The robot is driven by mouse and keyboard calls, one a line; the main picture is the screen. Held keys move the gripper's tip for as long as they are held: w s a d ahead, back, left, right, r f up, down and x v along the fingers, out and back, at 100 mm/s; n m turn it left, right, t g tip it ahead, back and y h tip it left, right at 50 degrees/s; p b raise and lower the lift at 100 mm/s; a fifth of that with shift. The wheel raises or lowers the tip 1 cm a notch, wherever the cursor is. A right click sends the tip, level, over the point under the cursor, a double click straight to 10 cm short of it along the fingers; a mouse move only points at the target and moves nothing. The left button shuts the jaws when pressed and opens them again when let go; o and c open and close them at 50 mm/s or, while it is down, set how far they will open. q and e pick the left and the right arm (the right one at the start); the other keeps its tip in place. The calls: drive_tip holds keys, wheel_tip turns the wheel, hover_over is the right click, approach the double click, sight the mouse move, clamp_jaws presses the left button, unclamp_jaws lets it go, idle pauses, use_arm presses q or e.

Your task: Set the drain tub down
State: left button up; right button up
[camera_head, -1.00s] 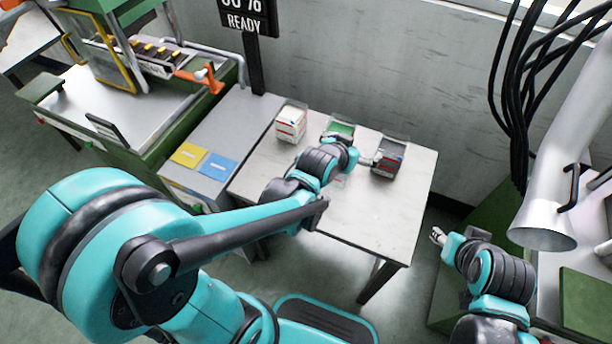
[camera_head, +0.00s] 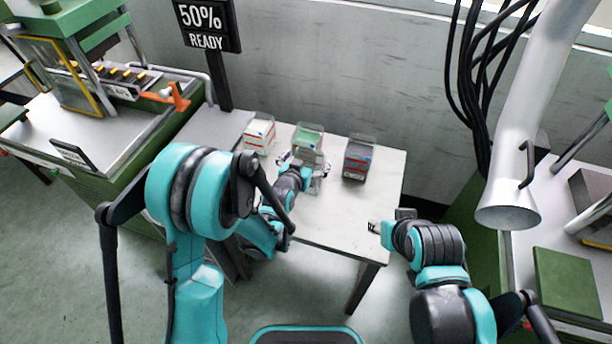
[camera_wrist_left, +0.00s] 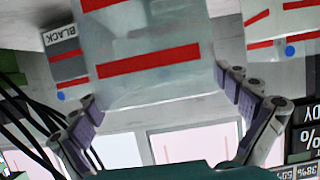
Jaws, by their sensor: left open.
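A clear tub (camera_head: 317,183) stands on the pale table (camera_head: 350,213), just in front of a green-filled tub (camera_head: 309,137). In the left wrist view, a large translucent tub with red bands (camera_wrist_left: 150,68) fills the middle, between the spread fingers of my left gripper (camera_wrist_left: 163,105). My left gripper (camera_head: 303,165) is open at this tub; whether a finger touches it I cannot tell. The tub's base is hard to make out. My right gripper (camera_head: 379,229) is empty off the table's right edge, and its jaw opening is too small to judge.
A white-filled tub (camera_head: 259,134) and a dark-filled tub (camera_head: 360,157) flank the green one; a tub labelled BLACK (camera_wrist_left: 68,62) shows beside the fingers. The table's front right is clear. A press (camera_head: 90,110) stands left; a pale duct (camera_head: 513,160) hangs right.

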sight(312, 153)
use_arm(q)
drive_tip(key=x, duration=0.3)
drive_tip(key=shift+w+f+b, duration=0.1)
drive_tip(key=shift+w+b, duration=0.05)
drive_tip(key=shift+b, duration=0.25)
drive_tip(key=c, duration=1.7)
